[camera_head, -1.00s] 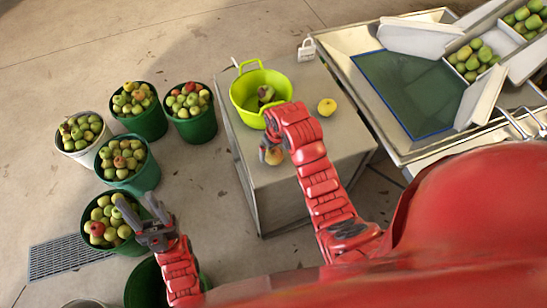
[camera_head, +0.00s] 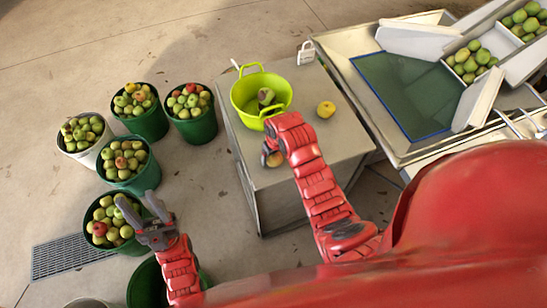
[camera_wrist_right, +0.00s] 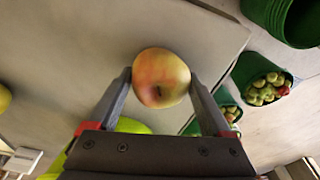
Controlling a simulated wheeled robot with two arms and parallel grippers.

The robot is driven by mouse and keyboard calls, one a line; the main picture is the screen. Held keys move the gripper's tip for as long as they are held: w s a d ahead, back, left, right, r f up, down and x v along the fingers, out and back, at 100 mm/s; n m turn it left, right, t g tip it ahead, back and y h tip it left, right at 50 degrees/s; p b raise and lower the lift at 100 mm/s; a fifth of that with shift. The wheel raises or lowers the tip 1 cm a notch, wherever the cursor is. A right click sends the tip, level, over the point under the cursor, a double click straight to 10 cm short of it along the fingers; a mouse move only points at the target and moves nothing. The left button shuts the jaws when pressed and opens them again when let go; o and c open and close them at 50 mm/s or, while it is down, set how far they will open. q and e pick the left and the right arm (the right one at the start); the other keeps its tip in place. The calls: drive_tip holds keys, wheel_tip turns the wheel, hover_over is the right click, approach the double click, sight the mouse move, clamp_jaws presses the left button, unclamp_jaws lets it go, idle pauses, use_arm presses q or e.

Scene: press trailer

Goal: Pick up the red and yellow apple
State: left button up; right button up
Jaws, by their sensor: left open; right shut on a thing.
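The red and yellow apple (camera_wrist_right: 160,77) is between the two fingers of my right gripper (camera_wrist_right: 161,85) in the right wrist view, with a finger touching each side. In the head view the apple (camera_head: 274,159) shows only partly, below my right gripper (camera_head: 272,150), over the near left part of the grey table (camera_head: 315,168). I cannot tell whether it is lifted off the tabletop.
Several buckets of apples (camera_head: 123,160) stand on the left. A sorting machine (camera_head: 410,90) is at the right.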

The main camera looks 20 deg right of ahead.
drive_tip(key=shift+c, duration=0.7)
drive_tip(key=shift+r, duration=0.15)
